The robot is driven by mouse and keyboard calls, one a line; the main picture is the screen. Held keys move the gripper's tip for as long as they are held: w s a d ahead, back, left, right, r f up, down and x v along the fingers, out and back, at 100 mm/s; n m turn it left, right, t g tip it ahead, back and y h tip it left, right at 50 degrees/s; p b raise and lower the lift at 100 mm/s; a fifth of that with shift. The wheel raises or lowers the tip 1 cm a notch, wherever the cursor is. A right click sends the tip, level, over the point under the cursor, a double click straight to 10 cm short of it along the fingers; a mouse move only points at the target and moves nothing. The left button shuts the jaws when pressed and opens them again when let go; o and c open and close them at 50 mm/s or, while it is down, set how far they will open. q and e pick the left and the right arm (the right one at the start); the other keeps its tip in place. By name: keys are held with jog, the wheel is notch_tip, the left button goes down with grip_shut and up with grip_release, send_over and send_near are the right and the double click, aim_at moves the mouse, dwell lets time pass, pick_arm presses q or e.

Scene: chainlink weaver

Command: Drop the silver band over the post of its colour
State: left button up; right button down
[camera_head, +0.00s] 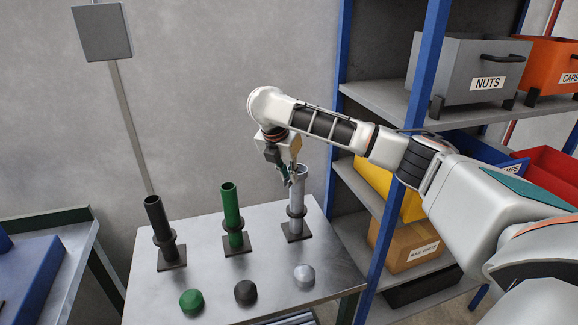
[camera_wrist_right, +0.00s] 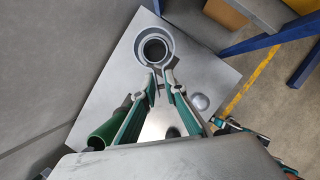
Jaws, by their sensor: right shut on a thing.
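The silver post (camera_head: 300,193) is an upright hollow tube on a dark square base, at the right of the metal table. My right gripper (camera_head: 291,176) is at its upper part, pointing down. In the right wrist view my right gripper (camera_wrist_right: 157,72) is shut on the silver band (camera_wrist_right: 139,50), a pale ring. The ring surrounds the dark mouth of the silver post (camera_wrist_right: 154,48) in that view; its height along the post is unclear. In the head view the band is not clearly distinguishable beside the fingers. My left gripper is out of view.
A green post (camera_head: 231,214) and a black post (camera_head: 160,226) stand left of the silver one. Green (camera_head: 191,301), black (camera_head: 245,291) and silver (camera_head: 304,275) domes sit at the table's front. A blue-framed shelf (camera_head: 385,95) with bins stands close on the right.

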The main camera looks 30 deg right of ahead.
jog(key=shift+f, duration=6.65)
jog(key=c, duration=2)
grip_release()
jog(key=shift+r, duration=0.1)
jog(key=v, duration=1.2)
